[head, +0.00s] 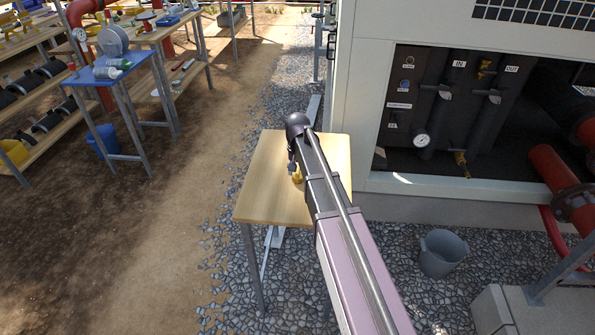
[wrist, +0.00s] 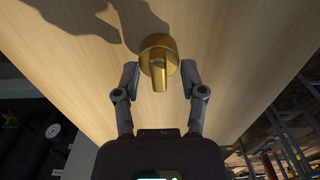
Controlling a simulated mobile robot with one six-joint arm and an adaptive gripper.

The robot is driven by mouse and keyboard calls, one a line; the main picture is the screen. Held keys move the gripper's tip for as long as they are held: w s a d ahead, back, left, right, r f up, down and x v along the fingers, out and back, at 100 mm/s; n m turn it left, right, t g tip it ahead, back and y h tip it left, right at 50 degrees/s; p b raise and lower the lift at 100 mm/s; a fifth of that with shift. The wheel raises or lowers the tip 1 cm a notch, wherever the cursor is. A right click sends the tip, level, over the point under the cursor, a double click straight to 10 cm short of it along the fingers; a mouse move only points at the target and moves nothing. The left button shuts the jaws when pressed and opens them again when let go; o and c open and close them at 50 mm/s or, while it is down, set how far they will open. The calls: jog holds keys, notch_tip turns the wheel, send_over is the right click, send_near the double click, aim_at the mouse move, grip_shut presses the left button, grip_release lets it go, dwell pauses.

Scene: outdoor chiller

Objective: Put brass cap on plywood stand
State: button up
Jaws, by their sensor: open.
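The brass cap (wrist: 158,48) rests on a light wood top in the wrist view, with a narrow raised grip facing me. In the head view the cap (head: 298,177) is a small gold spot, partly hidden by my arm. It sits on the plywood-topped stand (head: 265,190), which has grey metal legs. My gripper (wrist: 159,72) is open, with one finger on each side of the cap. Gaps show between the fingers and the cap, and the gripper holds nothing. My arm hides the right part of the stand top in the head view.
A white chiller cabinet (head: 362,110) with pipes and gauges stands just right of the stand. A grey bucket (head: 442,254) is on the gravel at right. A blue-topped table (head: 104,72) and loaded shelves are at left. Bare ground is open between.

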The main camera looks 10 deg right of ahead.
aim_at(298, 171)
jog(key=shift+r, duration=0.2)
notch_tip(298, 171, up, 12)
jog(key=p, duration=1.2)
jog(key=shift+d+f, duration=0.1)
dwell(0.6)
jog(key=s+n, duration=0.3)
jog(key=s, duration=2)
jog(key=shift+s+n, duration=0.25)
jog(key=shift+n, duration=0.05)
